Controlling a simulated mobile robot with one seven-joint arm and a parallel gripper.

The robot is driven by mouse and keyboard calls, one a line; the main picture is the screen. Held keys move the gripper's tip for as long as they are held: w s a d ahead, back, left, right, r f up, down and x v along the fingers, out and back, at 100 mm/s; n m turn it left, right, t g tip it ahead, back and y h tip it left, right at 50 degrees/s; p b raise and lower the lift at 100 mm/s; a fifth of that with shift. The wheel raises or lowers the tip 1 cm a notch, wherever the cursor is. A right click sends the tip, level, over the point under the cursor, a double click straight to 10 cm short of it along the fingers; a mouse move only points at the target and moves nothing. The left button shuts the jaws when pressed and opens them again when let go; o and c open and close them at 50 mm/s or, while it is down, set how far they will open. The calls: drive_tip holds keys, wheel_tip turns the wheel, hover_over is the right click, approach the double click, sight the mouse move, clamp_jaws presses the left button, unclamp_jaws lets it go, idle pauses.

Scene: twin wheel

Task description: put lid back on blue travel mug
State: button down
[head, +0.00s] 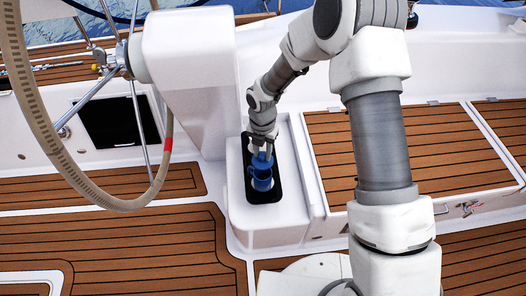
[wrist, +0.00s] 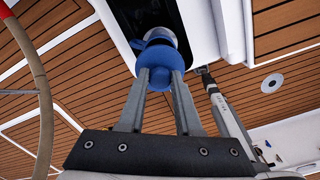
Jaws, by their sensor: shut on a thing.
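My gripper (wrist: 160,78) is shut on the knob of a blue lid (wrist: 157,54). The lid also shows in the head view (head: 261,161), just below my fingers. The blue travel mug (head: 262,183) stands upright in the dark recess on the white console. The lid is over the mug's top and hides part of it. In the wrist view a pale, shiny part of the mug (wrist: 160,35) shows past the lid. I cannot tell whether the lid touches the rim.
The dark recess (head: 278,188) is set in a narrow white console (head: 242,215). A large steering wheel (head: 35,110) and a white pedestal (head: 190,65) stand to the left. Teak-slatted seat (head: 355,155) lies to the right, and slatted deck (head: 120,245) lies in front.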

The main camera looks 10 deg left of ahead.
sight(263, 164)
drive_tip(key=shift+f+b, duration=1.9)
drive_tip(key=shift+f, duration=0.35)
drive_tip(key=shift+f+b, duration=0.45)
drive_tip(key=shift+f, duration=0.45)
drive_tip(key=shift+f+p, duration=0.15)
drive_tip(key=shift+p, duration=0.25)
idle(0.4)
drive_tip(key=shift+c, duration=0.2)
unclamp_jaws()
idle(0.4)
